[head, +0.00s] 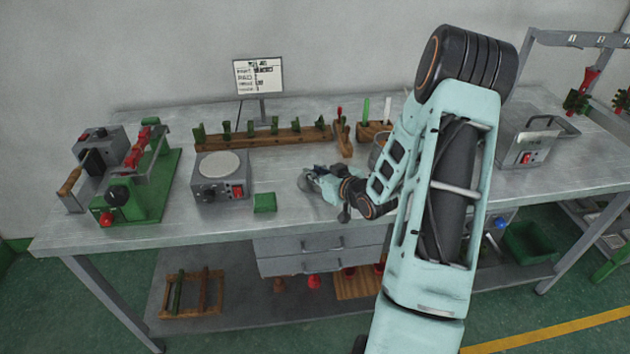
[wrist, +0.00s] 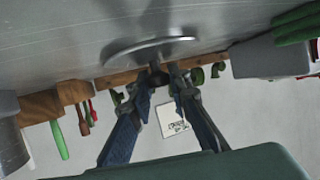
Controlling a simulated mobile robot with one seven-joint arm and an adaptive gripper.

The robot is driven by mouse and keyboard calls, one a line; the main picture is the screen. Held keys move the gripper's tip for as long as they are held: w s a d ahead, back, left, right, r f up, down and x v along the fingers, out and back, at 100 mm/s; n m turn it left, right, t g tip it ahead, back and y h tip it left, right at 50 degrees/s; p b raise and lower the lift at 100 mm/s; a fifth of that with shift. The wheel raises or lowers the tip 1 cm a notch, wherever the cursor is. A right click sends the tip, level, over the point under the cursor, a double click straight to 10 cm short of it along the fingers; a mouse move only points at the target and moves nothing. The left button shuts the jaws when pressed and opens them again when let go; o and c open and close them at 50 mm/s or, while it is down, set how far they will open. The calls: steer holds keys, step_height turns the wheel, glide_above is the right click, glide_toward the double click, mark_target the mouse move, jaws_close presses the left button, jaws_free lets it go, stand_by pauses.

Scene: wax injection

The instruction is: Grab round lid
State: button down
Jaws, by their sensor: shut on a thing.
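The round lid (wrist: 150,43) is a thin grey metal disc with a small dark knob (wrist: 156,74), seen edge-on in the wrist view. My gripper (wrist: 160,77) has its two fingers closed around the knob. In the head view my gripper (head: 322,178) is low over the middle of the table, right of the hot plate. Only a grey edge of the lid (head: 304,183) shows there beside the fingers. Whether the lid touches the tabletop is unclear.
The hot plate (head: 221,177) and a small green block (head: 265,203) stand left of my gripper. A wooden rack (head: 262,138) with green pieces runs behind. A green machine (head: 133,185) is far left, a grey box (head: 528,140) far right. The table's front is mostly clear.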

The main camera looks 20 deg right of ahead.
steer(key=shift+r, duration=0.15)
steer(key=shift+r, duration=0.25)
step_height(320, 180, up, 3)
steer(key=p, duration=0.2)
steer(key=shift+p, duration=0.35)
steer(key=s+a+r+p, duration=0.3)
steer(key=s+r+p, duration=0.6)
steer(key=s+p, duration=0.2)
steer(key=shift+s+a+r, duration=0.15)
steer(key=shift+s, duration=1.1)
